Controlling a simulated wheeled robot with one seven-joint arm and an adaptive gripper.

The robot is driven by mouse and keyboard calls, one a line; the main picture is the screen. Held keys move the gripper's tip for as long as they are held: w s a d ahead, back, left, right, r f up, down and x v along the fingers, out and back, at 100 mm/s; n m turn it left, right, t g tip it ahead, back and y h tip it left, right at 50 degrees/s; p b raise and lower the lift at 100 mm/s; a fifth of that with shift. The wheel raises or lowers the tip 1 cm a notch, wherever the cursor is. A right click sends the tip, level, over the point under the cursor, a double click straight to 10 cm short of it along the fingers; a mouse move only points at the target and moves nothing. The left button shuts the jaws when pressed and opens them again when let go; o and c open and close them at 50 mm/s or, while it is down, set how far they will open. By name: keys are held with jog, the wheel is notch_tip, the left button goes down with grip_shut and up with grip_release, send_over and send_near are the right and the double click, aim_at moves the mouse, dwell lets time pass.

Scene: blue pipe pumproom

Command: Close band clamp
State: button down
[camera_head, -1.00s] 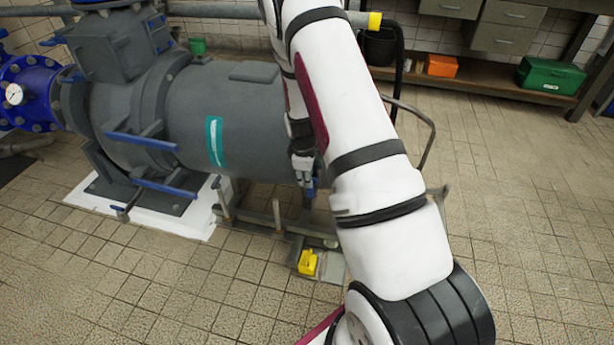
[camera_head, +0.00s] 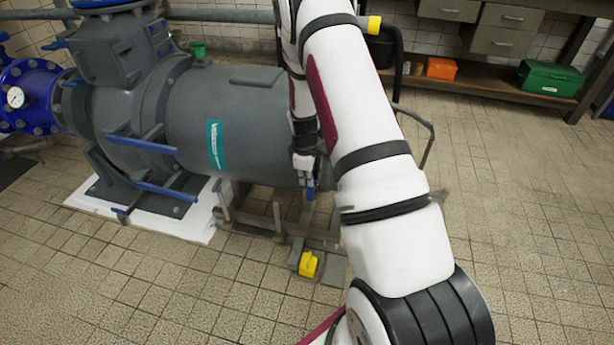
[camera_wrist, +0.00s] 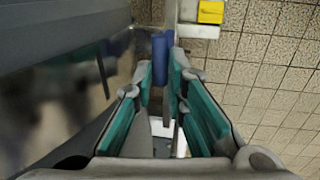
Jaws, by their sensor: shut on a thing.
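A blue handle (camera_wrist: 161,58) sits between the fingertips of my gripper (camera_wrist: 161,78) in the wrist view. My gripper is shut on it, with the teal finger pads on either side. In the head view the blue handle (camera_head: 310,189) shows just below my gripper (camera_head: 308,178), beside the right end of the grey pump body (camera_head: 240,125). I take the handle to be part of the band clamp; the band itself is hidden behind my arm or too small to make out.
Blue bars (camera_head: 166,190) stick out from the pump's left part. A metal frame (camera_head: 277,215) and a yellow block (camera_head: 308,264) are low under the pump's right end. A shelf bench (camera_head: 490,82) with boxes stands at the back right. The tiled floor at right is clear.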

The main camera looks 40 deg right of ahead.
jog(key=c, duration=1.6)
grip_release()
notch_tip(320, 180, up, 12)
jog(key=s+a, duration=0.1)
jog(key=shift+a, duration=0.3)
jog(key=shift+s+f, duration=0.1)
